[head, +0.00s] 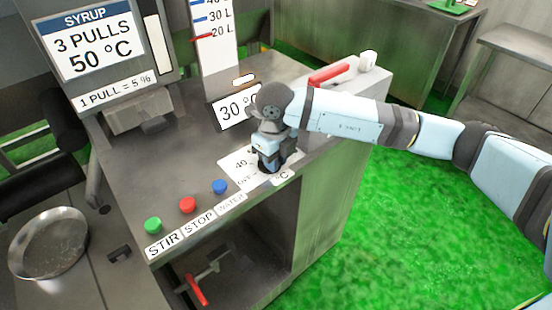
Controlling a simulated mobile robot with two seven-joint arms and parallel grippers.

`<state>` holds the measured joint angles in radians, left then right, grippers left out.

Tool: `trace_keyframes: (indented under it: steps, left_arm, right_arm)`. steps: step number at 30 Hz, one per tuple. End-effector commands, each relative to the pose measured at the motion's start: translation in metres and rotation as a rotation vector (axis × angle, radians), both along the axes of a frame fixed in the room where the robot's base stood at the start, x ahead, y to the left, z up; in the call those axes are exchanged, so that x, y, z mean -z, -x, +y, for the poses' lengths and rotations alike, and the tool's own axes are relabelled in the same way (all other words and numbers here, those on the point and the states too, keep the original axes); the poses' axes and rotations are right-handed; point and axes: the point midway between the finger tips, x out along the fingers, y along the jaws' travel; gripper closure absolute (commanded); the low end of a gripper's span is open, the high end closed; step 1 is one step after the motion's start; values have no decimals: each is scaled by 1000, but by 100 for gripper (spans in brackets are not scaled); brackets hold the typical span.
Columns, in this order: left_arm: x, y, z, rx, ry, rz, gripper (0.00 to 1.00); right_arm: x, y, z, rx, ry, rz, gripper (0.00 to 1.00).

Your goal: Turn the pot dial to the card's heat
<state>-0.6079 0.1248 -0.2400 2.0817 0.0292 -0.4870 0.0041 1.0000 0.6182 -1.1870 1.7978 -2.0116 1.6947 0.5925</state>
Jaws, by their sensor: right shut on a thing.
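The syrup card (94,47) at upper left reads "3 PULLS" and "50 °C". My right gripper (269,166) points down at the counter's right part and is shut on the pot dial, which it hides almost wholly. The white dial plate (238,164) shows around it, with "40" and "°C" legible. The dial's pointer and setting cannot be seen. A tilted white sign (231,113) behind the gripper reads "30 °", its right part covered by my wrist. My left gripper is not in view.
Green (153,225), red (187,204) and blue (220,186) buttons stand along the counter's front edge, above STIR, STOP and WATER labels. A red-handled lever (330,73) lies behind my right forearm. A round pan (48,243) is at lower left.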

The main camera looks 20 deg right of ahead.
Motion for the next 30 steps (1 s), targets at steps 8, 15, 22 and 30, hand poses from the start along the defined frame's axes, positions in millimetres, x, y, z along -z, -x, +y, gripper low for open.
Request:
trace_keyframes:
  steps: [8, 15, 22, 30]
  left_arm:
    - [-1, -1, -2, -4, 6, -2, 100]
    - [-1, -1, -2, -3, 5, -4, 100]
    - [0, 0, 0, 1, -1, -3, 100]
    - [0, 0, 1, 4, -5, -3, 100]
  right_arm:
    - [-1, 0, 2, 99, 0, -1, 100]
    - [-1, 1, 2, 122, 0, -1, 100]
    - [-1, 1, 2, 123, 0, -1, 100]
    - [-1, 1, 2, 122, 0, -1, 55]
